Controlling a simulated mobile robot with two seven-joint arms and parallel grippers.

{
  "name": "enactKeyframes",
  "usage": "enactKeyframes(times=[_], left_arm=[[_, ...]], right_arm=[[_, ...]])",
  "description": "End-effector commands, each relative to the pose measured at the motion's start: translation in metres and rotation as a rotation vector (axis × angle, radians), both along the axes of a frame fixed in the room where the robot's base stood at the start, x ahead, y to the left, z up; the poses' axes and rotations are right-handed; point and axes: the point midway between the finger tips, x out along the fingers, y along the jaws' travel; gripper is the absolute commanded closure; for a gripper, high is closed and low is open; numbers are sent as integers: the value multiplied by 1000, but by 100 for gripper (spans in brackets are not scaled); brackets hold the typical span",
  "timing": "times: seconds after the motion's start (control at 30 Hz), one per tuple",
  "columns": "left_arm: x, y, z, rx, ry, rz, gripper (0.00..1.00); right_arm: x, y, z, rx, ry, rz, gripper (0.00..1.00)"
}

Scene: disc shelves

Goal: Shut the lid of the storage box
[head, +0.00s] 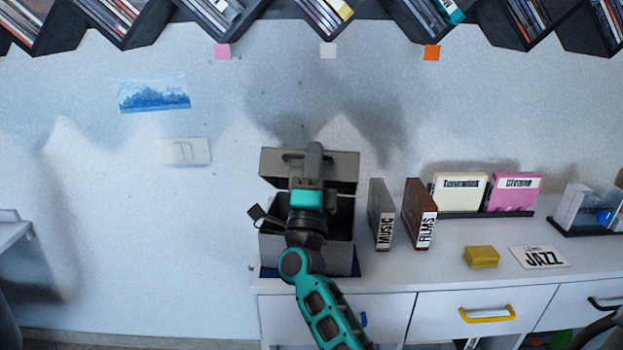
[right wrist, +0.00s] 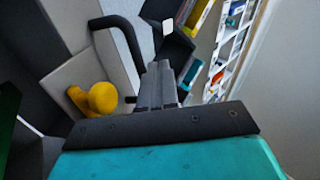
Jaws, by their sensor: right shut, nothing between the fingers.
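The grey storage box (head: 340,258) stands at the left end of the white cabinet top, and its dark inside shows. Its grey lid (head: 345,168) is raised at the back, standing up toward the wall. My right gripper (head: 315,150) is shut and empty. It is in front of the raised lid and over the box opening, hiding the middle of both. Whether it touches the lid I cannot tell. In the right wrist view the shut fingers (right wrist: 160,85) show beside a grey panel, a dark bent handle and a yellow knob (right wrist: 100,98). My left gripper is not in view.
Right of the box stand a grey MUSIC box (head: 384,215) and a brown FILMS box (head: 420,215). Farther right are a yellow block (head: 481,257), a JAZZ card (head: 540,257) and cream and pink cases on a stand. Disc shelves (head: 280,12) hang above.

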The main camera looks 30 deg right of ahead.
Motion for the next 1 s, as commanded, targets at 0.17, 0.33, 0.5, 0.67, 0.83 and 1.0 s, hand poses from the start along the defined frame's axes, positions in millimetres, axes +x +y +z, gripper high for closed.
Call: enactKeyframes(times=[0.17,0.33,0.5,0.67,0.83,1.0], left_arm=[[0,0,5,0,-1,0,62],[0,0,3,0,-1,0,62],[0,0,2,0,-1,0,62],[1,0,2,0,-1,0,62],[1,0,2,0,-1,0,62],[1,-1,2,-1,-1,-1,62]], right_arm=[[19,-17,22,-1,-3,-3,100],[35,-30,33,-1,0,-2,100],[45,-39,38,-2,3,-1,100],[49,-43,41,0,3,-1,100],[50,-43,41,0,4,-1,100],[50,-43,41,0,3,-1,100]])
